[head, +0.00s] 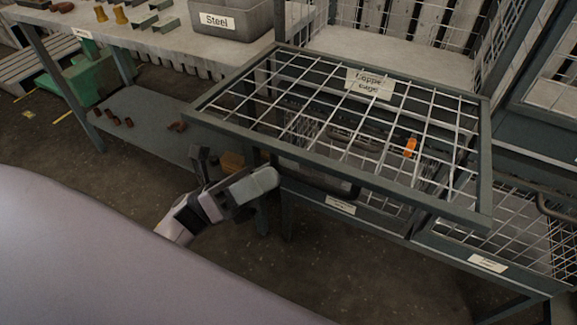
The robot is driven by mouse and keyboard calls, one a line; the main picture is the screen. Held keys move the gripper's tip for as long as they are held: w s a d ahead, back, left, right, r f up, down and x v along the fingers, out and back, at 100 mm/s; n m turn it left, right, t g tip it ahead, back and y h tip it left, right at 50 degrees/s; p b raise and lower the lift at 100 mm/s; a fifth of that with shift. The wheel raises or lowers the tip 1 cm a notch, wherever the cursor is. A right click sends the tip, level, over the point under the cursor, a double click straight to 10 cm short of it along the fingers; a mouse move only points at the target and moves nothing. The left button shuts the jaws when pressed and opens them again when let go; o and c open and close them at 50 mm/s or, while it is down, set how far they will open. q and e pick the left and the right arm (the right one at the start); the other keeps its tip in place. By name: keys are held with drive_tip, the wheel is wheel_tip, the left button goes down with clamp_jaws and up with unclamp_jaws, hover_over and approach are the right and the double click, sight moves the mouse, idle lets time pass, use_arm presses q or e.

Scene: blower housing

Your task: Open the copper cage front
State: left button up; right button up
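The copper cage front (484,170) is a dark-framed panel of white wire mesh with a "Copper cage" label near its far edge. It stands out from the rack toward me, lying nearly flat, so it looks open. A small orange part (411,147) shows at the mesh toward the right. My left gripper (262,190) is below and just in front of the panel's near left edge. I cannot tell whether it touches the frame, and its fingers are not clear enough to read. My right gripper is not in view.
A grey bin labelled "Steel" (232,22) stands on the workbench (150,42) at the upper left. A lower shelf (150,110) holds small brown parts. Another mesh front (535,235) with a handle is at the lower right. Bare floor (330,275) lies in front.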

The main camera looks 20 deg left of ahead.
use_arm(q)
drive_tip(key=shift+s, duration=0.15)
drive_tip(key=w+b+v, duration=0.1)
drive_tip(key=b+v, duration=0.5)
drive_tip(key=v, duration=0.2)
drive_tip(key=shift+a+f, duration=0.2)
idle(0.5)
drive_tip(key=shift+w, duration=0.1)
drive_tip(key=shift+b, duration=0.35)
idle(0.3)
